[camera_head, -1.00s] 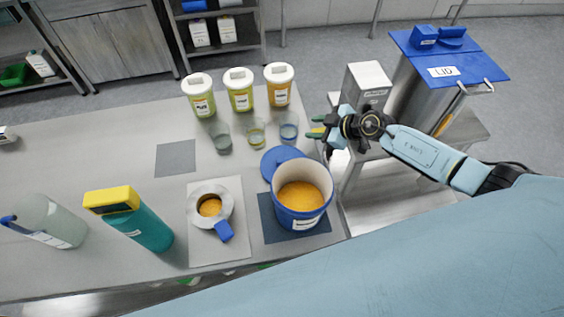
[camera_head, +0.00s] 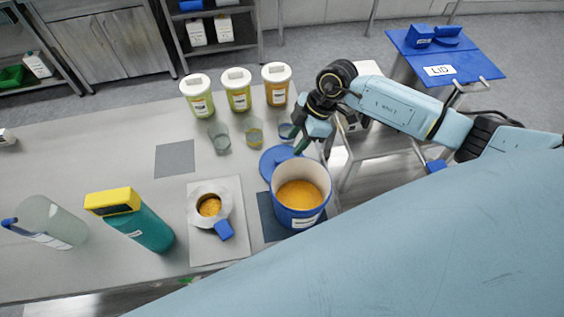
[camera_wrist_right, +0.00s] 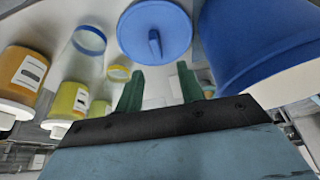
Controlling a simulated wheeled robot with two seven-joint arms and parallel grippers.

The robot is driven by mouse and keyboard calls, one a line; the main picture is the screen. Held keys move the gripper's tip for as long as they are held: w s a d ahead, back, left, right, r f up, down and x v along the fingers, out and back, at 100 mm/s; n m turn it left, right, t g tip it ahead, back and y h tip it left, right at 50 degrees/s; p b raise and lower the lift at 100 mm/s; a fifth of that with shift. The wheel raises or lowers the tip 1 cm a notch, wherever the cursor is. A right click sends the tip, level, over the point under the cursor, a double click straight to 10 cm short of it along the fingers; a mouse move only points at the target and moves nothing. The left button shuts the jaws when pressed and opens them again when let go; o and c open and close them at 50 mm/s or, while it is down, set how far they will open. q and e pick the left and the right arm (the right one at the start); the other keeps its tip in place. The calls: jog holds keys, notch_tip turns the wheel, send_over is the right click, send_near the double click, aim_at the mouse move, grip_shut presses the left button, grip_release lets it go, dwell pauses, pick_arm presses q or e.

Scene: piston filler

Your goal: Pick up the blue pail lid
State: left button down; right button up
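The blue pail lid (camera_head: 274,160) is a round disc lying on the table behind the blue pail, partly hidden by the pail's rim. In the right wrist view the lid (camera_wrist_right: 155,32) shows its upright grip tab. The blue pail (camera_head: 301,197) holds orange contents and stands on a dark mat. My right gripper (camera_head: 297,144) is just above and to the right of the lid, pointing down. In the right wrist view its two green fingers (camera_wrist_right: 160,85) are apart with nothing between them, and the lid is beyond their tips. My left gripper is not in view.
Three lidded tubs (camera_head: 238,92) stand at the back, with clear cups (camera_head: 253,132) in front. A metal jug (camera_head: 209,207) on a pale mat and a teal bottle (camera_head: 142,225) are left of the pail.

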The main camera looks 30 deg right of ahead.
aim_at(283, 159)
jog(key=x, duration=0.8)
jog(key=shift+w+d+f, duration=0.1)
jog(key=shift+w+f, duration=0.15)
jog(key=shift+w, duration=0.1)
jog(key=shift+c, duration=0.2)
grip_shut()
